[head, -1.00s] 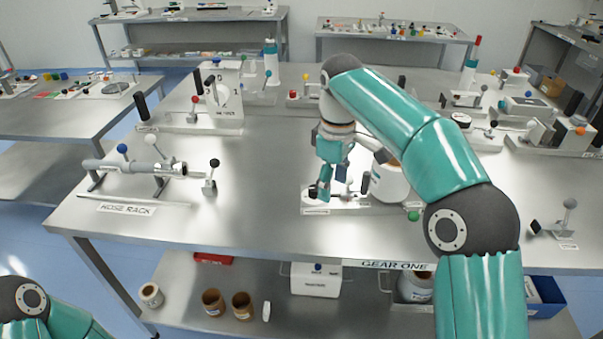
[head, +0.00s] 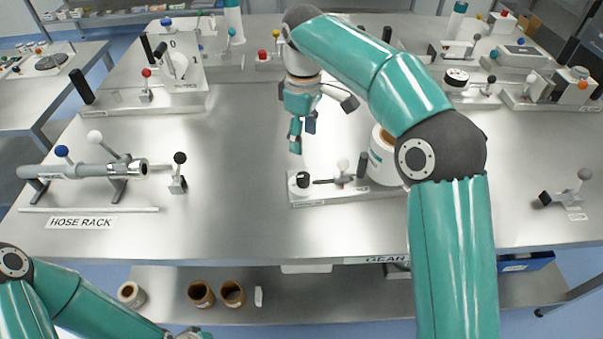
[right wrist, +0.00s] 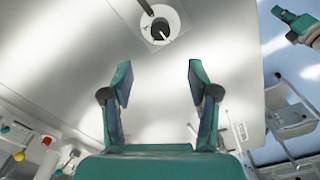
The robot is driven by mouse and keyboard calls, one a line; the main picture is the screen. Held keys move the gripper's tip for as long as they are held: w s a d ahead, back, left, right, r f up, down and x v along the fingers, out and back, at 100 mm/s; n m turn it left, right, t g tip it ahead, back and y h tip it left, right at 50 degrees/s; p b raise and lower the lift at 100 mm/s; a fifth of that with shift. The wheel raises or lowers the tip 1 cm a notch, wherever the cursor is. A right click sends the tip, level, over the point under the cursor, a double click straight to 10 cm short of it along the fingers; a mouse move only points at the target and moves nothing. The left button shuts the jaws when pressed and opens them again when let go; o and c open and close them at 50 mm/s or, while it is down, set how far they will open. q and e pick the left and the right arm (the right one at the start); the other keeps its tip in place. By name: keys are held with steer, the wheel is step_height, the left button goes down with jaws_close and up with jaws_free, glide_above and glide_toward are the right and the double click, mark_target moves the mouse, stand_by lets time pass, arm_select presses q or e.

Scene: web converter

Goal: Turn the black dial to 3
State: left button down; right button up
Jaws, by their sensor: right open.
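A small black dial (head: 302,180) sits on a white round mount at the left end of a low light base (head: 335,194), near the front of the table. In the right wrist view a round white mount with a black piece (right wrist: 160,28) shows at the top, ahead of the fingers. I cannot read any numbers on it. My right gripper (head: 302,137) hangs above and behind the dial, apart from it. Its fingers in the right wrist view (right wrist: 160,85) are spread with nothing between them. My left gripper (head: 190,334) shows only partly at the bottom edge.
On the same base stand a white-knobbed lever (head: 343,166) and a dark upright grip (head: 361,165). A white canister (head: 382,160) is close on the right, partly behind my right arm. The hose rack (head: 85,171) stands left. The table between is clear.

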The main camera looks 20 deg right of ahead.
mark_target(303, 176)
step_height(303, 176, down, 13)
steer(key=shift+r, duration=0.15)
jaws_close()
stand_by(0.5)
